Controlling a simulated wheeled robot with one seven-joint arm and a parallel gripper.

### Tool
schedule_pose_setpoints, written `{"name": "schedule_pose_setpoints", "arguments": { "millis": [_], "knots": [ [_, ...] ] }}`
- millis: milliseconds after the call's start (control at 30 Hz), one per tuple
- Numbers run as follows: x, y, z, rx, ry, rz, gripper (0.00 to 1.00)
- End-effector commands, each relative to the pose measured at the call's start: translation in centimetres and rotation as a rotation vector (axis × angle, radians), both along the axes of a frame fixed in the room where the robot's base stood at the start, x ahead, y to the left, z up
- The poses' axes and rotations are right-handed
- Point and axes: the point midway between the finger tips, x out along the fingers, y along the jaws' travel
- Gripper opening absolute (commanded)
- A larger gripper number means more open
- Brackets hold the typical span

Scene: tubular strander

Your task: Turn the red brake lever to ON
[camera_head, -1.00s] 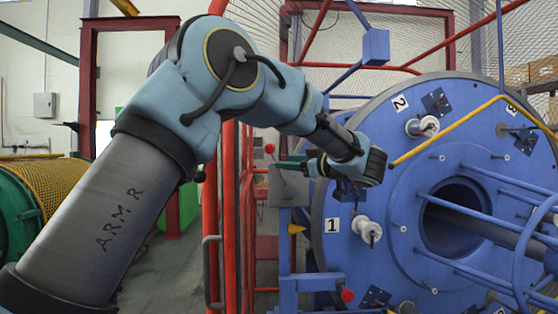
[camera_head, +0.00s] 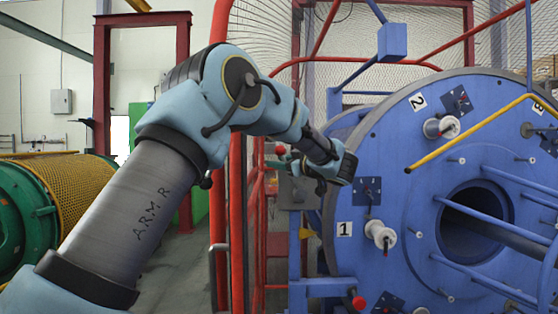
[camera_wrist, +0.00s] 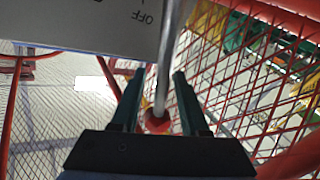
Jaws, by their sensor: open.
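The brake lever is a metal rod (camera_wrist: 172,60) with a red ball knob (camera_wrist: 157,122); in the head view the knob (camera_head: 280,150) shows just above my fingers. The lever stands at a grey panel (camera_head: 299,193). In the wrist view the panel (camera_wrist: 90,22) shows the word OFF, upside down, next to the rod. My gripper (camera_wrist: 158,100) is open, with its two dark green fingers on either side of the rod and knob, and gaps show on both sides. In the head view my gripper (camera_head: 275,164) reaches left to the panel's top. The ON mark is not readable.
A large blue strander disc (camera_head: 400,190) with white bobbins stands right of the panel. A red guard frame (camera_head: 236,200) with mesh is close on the left. A red knob (camera_head: 358,302) sits on the blue stand below. A green drum (camera_head: 15,220) is at far left.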

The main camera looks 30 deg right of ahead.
Motion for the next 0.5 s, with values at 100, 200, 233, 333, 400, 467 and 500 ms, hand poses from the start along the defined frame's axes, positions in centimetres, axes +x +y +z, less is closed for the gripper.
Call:
{"name": "schedule_pose_setpoints", "arguments": {
  "millis": [100,200,233,333,400,467,500],
  "knots": [
    [0.31,0.05,-0.03,0.0,0.0,0.0,0.45],
    [0.32,0.06,-0.05,0.0,0.0,0.0,0.45],
    [0.32,0.06,-0.05,0.0,0.0,0.0,0.45],
    [0.3,0.05,-0.06,0.0,0.0,0.0,0.42],
    [0.3,0.05,-0.06,0.0,0.0,-0.001,0.34],
    [0.29,0.05,-0.05,0.0,0.0,-0.001,0.28],
    [0.29,0.05,-0.06,0.0,0.0,-0.001,0.23]
  ]
}}
